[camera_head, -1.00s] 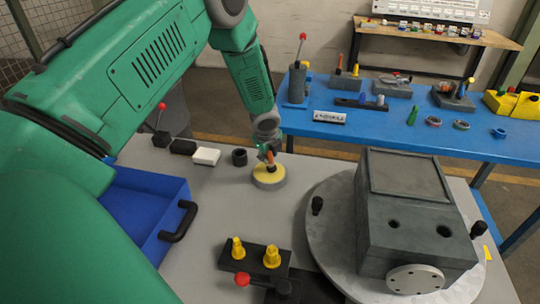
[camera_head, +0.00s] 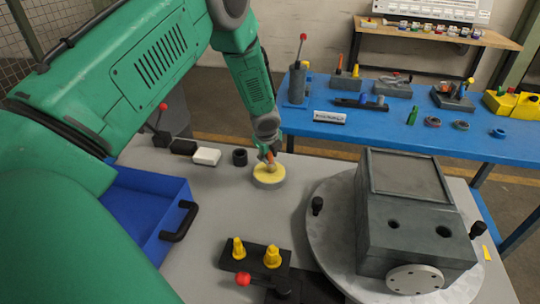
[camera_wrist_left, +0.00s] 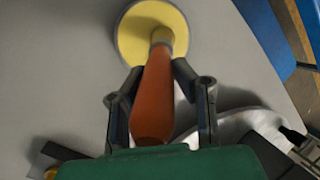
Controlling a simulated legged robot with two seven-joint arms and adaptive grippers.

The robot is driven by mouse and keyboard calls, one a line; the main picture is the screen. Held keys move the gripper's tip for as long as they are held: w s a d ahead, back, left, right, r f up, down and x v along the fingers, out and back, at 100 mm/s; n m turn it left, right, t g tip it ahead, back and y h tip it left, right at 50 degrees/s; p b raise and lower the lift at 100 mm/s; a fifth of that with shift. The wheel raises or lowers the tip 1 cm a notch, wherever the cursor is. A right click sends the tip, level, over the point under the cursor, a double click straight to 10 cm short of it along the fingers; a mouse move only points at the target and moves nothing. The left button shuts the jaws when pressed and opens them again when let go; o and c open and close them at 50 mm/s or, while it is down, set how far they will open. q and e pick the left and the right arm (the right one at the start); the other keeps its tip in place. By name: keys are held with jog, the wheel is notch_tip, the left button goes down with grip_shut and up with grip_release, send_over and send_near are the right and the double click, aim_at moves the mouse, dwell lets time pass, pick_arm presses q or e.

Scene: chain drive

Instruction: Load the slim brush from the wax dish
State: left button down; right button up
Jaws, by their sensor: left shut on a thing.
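The wax dish (camera_head: 258,180) is a round grey dish with yellow wax on top, standing on the grey table. It also shows in the left wrist view (camera_wrist_left: 128,38). My left gripper (camera_head: 268,158) is right above the dish. In the left wrist view, my left gripper (camera_wrist_left: 153,75) is shut on the orange handle of the slim brush (camera_wrist_left: 154,90). The brush's far end is over the yellow wax; I cannot tell for sure whether it touches. In the head view the brush is mostly hidden by the gripper. My right gripper is not in view.
A blue bin (camera_head: 150,202) with a black handle is at the left. A black block with yellow pegs (camera_head: 254,258) lies in front. A large grey housing (camera_head: 412,222) stands on a round turntable (camera_head: 330,235) at the right. A black cup (camera_head: 239,157) stands near the dish.

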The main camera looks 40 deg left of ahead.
pick_arm(q)
jog(key=shift+s, duration=0.1)
dwell(0.3)
jog(key=shift+r+p, duration=0.85)
jog(key=shift+p, duration=0.15)
notch_tip(320, 180, up, 3)
jog(key=p, duration=0.2)
jog(key=shift+p, duration=0.3)
jog(key=shift+r, duration=1.1)
jog(key=shift+f, duration=0.1)
